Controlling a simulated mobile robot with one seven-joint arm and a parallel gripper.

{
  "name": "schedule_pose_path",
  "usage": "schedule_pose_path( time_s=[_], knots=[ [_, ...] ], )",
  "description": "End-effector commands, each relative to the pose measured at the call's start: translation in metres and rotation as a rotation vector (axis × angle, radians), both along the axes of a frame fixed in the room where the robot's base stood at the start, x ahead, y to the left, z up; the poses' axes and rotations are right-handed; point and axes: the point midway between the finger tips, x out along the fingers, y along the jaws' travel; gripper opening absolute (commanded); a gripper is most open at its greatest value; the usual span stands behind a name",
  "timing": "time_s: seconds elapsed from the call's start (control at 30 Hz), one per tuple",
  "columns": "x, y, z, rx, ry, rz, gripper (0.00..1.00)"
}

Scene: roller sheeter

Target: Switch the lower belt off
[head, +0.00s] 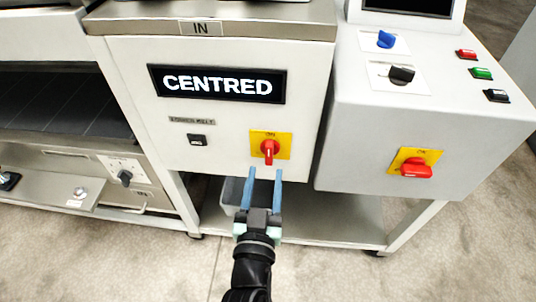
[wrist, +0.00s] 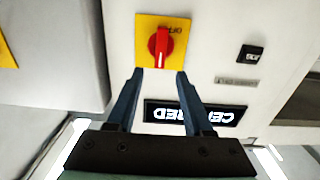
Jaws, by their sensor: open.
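A small black rocker switch (head: 197,140) sits on the white front panel under a grey label plate (head: 192,121) whose blurred words seem to read "LOWER BELT". The switch also shows in the wrist view (wrist: 250,55); its position is too small to read. To its right is a red rotary knob (head: 269,150) on a yellow plate, its handle upright, with "ON" above it. My gripper (head: 265,170) is open and empty, just below this knob. In the wrist view its fingertips (wrist: 160,74) lie either side of the knob's near end (wrist: 158,48); contact cannot be told.
A lit display (head: 218,84) reads "CENTRED" above the switches. A control box (head: 350,130) juts out at right with another red knob (head: 416,170), blue and black selectors and several buttons. A grey bin (head: 233,195) stands on the low shelf behind my gripper.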

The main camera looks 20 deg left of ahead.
Motion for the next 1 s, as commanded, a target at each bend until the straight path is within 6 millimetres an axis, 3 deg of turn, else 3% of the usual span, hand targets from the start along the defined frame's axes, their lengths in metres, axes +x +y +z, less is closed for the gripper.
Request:
schedule_pose_path(
  time_s=[0.3, 0.77, 0.8, 1.0],
  knots=[
    [0.046, 0.014, 0.002, 0.001, -0.001, 0.001, 0.51],
    [0.057, 0.016, 0.000, 0.001, -0.001, 0.000, 0.51],
    [0.057, 0.016, 0.000, 0.001, -0.001, 0.000, 0.49],
    [0.057, 0.016, 0.000, 0.001, 0.000, 0.000, 0.13]
  ],
)
